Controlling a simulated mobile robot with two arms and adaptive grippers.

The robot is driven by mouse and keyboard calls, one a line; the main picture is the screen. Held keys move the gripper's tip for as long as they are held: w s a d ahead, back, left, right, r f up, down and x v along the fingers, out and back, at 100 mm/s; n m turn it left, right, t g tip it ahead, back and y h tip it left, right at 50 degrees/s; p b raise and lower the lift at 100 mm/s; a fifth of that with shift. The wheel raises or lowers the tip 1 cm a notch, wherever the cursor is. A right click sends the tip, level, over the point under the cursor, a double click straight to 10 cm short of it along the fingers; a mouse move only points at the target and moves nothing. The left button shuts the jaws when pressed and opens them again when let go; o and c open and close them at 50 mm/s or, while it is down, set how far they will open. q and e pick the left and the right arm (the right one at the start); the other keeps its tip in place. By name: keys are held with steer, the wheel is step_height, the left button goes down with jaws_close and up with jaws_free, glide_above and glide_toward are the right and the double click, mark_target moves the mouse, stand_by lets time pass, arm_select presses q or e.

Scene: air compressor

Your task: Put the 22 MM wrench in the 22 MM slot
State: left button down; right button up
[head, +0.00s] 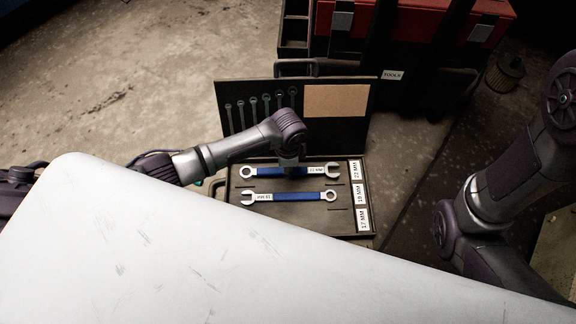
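A wrench with a blue handle (264,172) lies across the top row of the open tool case (300,219), level with the 22 MM label (355,170). Its own small label seems to read 22 MM. A second blue-handled wrench (290,196) lies in the row below, beside the 19 MM label (359,195); its label is upside down and hard to read. My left gripper (290,170) points down over the middle of the upper wrench. My wrist hides most of its fingers, so its grip is unclear. My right arm is at the right; its gripper is out of view.
The bottom row by the 17 MM label (362,218) looks empty. The case's raised lid (340,130) holds several small wrenches and a brown panel (336,100). A red and black toolbox (420,50) stands behind it. A dark cylindrical part (506,72) is at the far right.

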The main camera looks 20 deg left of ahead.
arm_select(q)
steer(key=shift+f, duration=0.55)
steer(key=c, duration=0.9)
jaws_free()
steer(key=shift+o, duration=0.2)
steer(key=shift+r, duration=0.1)
step_height(320, 180, up, 12)
